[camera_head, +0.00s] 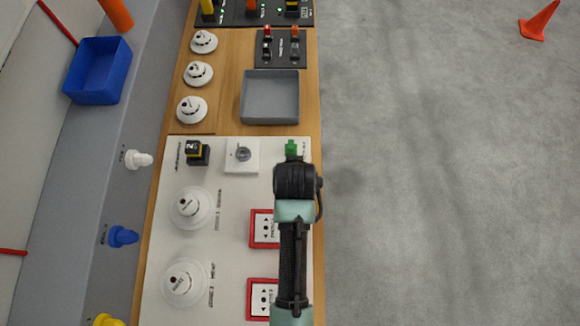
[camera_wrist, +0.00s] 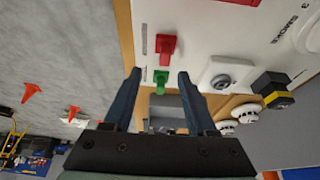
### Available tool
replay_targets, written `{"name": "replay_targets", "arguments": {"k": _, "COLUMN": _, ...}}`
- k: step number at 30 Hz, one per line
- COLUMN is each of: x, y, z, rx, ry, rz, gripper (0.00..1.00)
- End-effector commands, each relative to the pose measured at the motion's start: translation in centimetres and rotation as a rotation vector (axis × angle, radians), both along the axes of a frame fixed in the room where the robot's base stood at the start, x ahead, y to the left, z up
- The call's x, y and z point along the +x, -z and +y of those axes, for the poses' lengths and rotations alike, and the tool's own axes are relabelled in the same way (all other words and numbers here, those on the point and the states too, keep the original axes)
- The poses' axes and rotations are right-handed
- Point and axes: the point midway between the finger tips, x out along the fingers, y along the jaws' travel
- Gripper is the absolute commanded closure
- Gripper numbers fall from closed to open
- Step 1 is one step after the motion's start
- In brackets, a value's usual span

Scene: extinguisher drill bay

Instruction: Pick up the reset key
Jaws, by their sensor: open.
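A green key-like piece (camera_wrist: 160,77) and a red one (camera_wrist: 167,44) sit on the edge of the white panel (camera_wrist: 195,20) in the wrist view. I cannot read their labels, so I cannot tell which is the reset key. The green piece (camera_head: 291,148) also shows in the head view, just beyond my wrist; the red one is hidden there under my arm. A white plate with a round key lock (camera_head: 242,155) is left of the green piece. My gripper (camera_wrist: 156,74) is open and empty, its fingertips on either side of the green piece in the picture, apparently above it.
A black and yellow selector (camera_head: 197,152), white detectors (camera_head: 190,207) and red-framed call points (camera_head: 263,229) stand on the panel. A grey tray (camera_head: 270,97) lies beyond it, and a blue bin (camera_head: 97,70) is at left. The floor at right is clear except for an orange cone (camera_head: 538,21).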

Motion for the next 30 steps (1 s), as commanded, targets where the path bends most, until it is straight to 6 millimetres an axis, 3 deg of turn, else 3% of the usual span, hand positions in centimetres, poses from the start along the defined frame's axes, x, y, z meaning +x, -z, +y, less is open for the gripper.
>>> {"name": "replay_targets", "arguments": {"k": 10, "x": 0.5, "y": 1.9, "z": 0.2, "rx": 0.000, "ry": -0.001, "rz": 0.002, "gripper": 0.43}}
{"name": "replay_targets", "arguments": {"k": 21, "x": 1.6, "y": 5.8, "z": 0.6, "rx": 0.000, "ry": 0.000, "rz": 0.000, "gripper": 0.43}}
{"name": "replay_targets", "arguments": {"k": 30, "x": 1.7, "y": 6.2, "z": 0.6, "rx": 0.000, "ry": 0.000, "rz": -0.001, "gripper": 0.43}}
